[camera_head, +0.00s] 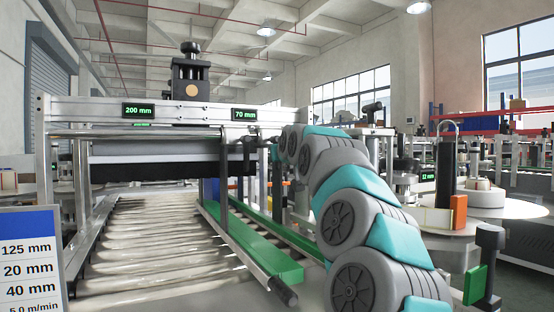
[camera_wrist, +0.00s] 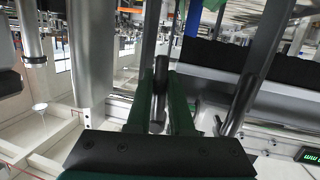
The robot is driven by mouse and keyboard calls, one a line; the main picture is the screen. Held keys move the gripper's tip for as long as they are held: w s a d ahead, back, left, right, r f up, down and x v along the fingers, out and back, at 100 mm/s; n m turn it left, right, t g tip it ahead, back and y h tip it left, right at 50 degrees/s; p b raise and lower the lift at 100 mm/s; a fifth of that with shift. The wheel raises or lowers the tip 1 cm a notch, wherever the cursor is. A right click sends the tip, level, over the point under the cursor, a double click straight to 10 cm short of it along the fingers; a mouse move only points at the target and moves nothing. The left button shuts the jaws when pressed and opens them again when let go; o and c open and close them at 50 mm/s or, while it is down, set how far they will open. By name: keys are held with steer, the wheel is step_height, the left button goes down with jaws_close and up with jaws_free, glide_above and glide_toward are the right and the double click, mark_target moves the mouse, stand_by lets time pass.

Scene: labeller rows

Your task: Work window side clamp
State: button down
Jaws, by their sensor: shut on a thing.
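My gripper (camera_wrist: 161,88) shows in the wrist view, with a black palm at the bottom and two dark green fingers. The fingers are shut on a dark, rounded handle, which I take for the window side clamp (camera_wrist: 161,72). It stands upright between them; its lower part is partly hidden by the fingers. In the head view my arm reaches forward to the right end of the machine's crossbar (camera_head: 85,108), and my gripper and the held handle are mostly hidden there.
Displays on the crossbar read 200 mm (camera_head: 138,110) and 70 mm (camera_head: 244,114). Green guide rails (camera_head: 262,255) run beside the roller bed (camera_head: 160,240). A settings board (camera_head: 28,260) stands at left. A round table (camera_head: 485,215) with an orange block (camera_head: 459,211) is at right.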

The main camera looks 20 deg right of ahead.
steer(key=c, duration=0.8)
jaws_free()
steer(key=shift+s, duration=0.1)
steer(key=b+v, duration=0.1)
steer(key=v, duration=0.6)
steer(key=shift+s, duration=0.25)
steer(key=shift+a, duration=0.1)
